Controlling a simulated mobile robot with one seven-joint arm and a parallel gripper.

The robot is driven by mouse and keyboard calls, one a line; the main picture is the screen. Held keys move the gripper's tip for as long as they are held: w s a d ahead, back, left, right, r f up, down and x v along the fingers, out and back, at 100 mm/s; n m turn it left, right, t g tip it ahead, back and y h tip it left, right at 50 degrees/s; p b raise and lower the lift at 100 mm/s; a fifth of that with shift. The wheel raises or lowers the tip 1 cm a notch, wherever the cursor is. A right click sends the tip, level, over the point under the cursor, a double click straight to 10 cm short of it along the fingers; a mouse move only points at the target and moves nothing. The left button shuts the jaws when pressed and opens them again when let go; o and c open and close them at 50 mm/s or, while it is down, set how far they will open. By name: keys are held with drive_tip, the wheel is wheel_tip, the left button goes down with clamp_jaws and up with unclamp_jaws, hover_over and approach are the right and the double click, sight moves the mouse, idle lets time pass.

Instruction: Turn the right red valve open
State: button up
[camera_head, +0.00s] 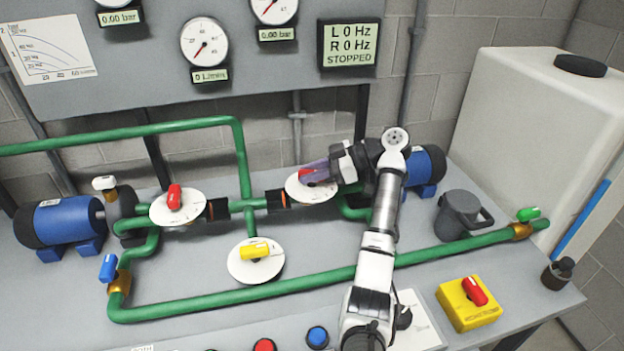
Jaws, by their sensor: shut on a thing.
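The right red valve (306,175) has a red handle over a round white dial (322,193) on the green pipe line at the middle of the bench. My gripper (314,172) comes in from the right and is shut on the red handle. The fingers and wrist cover part of the handle and the dial, so its exact angle is hard to read. The left red valve (174,197) stands on its own white dial to the left. The display (348,44) reads L 0 Hz, R 0 Hz, STOPPED.
A yellow valve (255,250) sits below the pipe line. A blue pump (62,224) is at left, another blue motor (427,165) behind my arm. A grey jug (461,213), a yellow switch box (468,304) and a white tank (540,120) stand at right.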

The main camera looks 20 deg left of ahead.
drive_tip(key=shift+r+n+g+h+p, duration=0.25)
drive_tip(key=shift+n+g+h+p, duration=0.15)
drive_tip(key=shift+n+g+p, duration=0.3)
drive_tip(key=shift+a+f+n+g+h+p, duration=0.15)
drive_tip(key=shift+n+g+h+p, duration=0.25)
drive_tip(key=shift+n+g+p, duration=0.25)
drive_tip(key=shift+s+f+n+g, duration=0.1)
drive_tip(key=shift+n+g, duration=0.15)
drive_tip(key=shift+g, duration=0.1)
drive_tip(key=o, duration=1)
